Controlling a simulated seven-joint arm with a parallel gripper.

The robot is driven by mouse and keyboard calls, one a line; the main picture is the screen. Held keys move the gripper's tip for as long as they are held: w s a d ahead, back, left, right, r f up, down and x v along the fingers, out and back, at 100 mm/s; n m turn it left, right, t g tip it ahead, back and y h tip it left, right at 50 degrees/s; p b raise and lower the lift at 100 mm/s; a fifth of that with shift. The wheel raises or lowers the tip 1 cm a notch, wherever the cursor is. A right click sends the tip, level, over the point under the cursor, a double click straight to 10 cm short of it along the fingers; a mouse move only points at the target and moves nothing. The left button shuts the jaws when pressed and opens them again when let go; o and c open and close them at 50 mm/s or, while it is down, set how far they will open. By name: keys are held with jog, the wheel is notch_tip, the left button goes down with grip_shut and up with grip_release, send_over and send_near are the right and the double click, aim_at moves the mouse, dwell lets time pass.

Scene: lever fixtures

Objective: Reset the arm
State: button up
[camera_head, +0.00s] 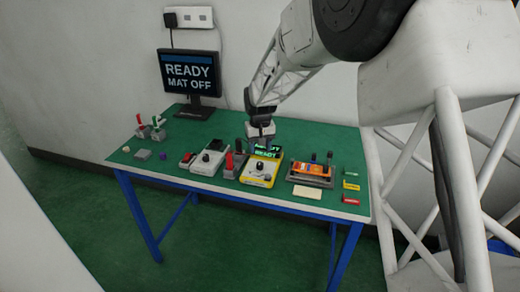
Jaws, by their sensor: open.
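My arm reaches in from the upper right. My gripper (268,146) is open and points down just above the yellow device (261,172) on the green table. The gripper is small here, and I cannot tell whether it touches the device.
The green table (180,125) has blue legs. An orange device in a grey tray (310,173) lies at the right, beside green, yellow and red blocks (350,186). Fixtures with red and green levers (150,129) stand at the left. The table's back left is mostly clear.

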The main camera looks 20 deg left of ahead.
jog(key=shift+d, duration=0.1)
jog(key=s+d+r+m, duration=0.1)
jog(key=s+d+r, duration=0.4)
jog(key=d, duration=0.4)
jog(key=s+d+r+m+t, duration=0.1)
jog(key=s+d+r, duration=0.45)
jog(key=d, duration=0.25)
jog(key=s+d+r+m, duration=0.1)
jog(key=s+d+r, duration=0.4)
jog(key=d, duration=0.4)
jog(key=s+d+m, duration=0.1)
jog(key=s+d, duration=0.7)
jog(key=s, duration=0.5)
jog(key=s+d+m+t, duration=0.1)
jog(key=s+d, duration=0.6)
jog(key=s, duration=0.7)
jog(key=shift+s+d+m+t, duration=0.2)
jog(key=shift+d+m+t, duration=0.15)
jog(key=shift+m, duration=0.25)
